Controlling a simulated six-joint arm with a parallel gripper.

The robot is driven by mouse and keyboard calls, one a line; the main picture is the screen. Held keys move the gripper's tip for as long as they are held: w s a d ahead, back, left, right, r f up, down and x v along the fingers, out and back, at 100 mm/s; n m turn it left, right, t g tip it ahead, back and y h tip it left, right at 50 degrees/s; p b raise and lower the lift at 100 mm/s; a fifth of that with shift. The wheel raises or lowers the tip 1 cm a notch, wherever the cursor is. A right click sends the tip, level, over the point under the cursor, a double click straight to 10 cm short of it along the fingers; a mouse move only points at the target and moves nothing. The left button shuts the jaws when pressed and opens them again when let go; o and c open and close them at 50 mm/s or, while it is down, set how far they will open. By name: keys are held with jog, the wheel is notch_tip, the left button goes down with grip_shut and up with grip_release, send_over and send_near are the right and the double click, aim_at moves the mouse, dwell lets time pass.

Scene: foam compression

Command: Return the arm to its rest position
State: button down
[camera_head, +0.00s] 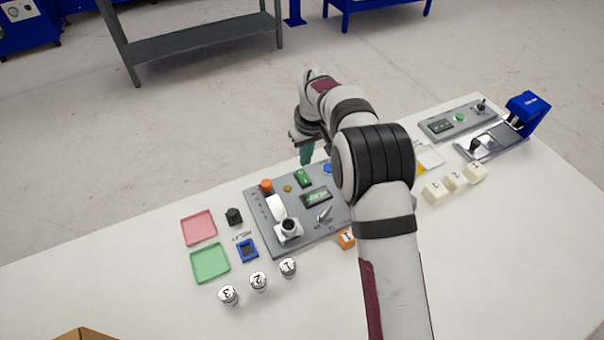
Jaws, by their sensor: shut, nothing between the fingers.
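My arm rises from the bottom right of the head view and bends over the middle of the white table (130,290). My gripper (306,158) points down above the back edge of a grey control panel (262,205). Its teal fingers are shut with nothing held. It looks apart from the panel, though the exact height is hard to judge. My forearm hides the panel's right part and some of the table behind it.
Left of the panel are a pink tray (198,228), a green tray (210,263) and numbered metal cylinders (258,282). An orange block (347,239) sits beside my arm. Right are white numbered blocks (454,182), a second panel (455,121) and a blue device (528,110).

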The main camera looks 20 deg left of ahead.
jog(key=shift+r, duration=0.35)
jog(key=s+d+r+m, duration=0.7)
jog(key=s+d+r, duration=0.65)
jog(key=d, duration=0.35)
jog(key=s+d+f+m, duration=0.1)
jog(key=s+d+m, duration=0.2)
jog(key=s, duration=0.8)
jog(key=s+d+f+m+g, duration=0.1)
jog(key=s+d+m, duration=0.2)
jog(key=s, duration=0.7)
jog(key=shift+s+d+f+m+y, duration=0.15)
jog(key=shift+s+d+m+y, duration=0.2)
jog(key=shift+m, duration=0.45)
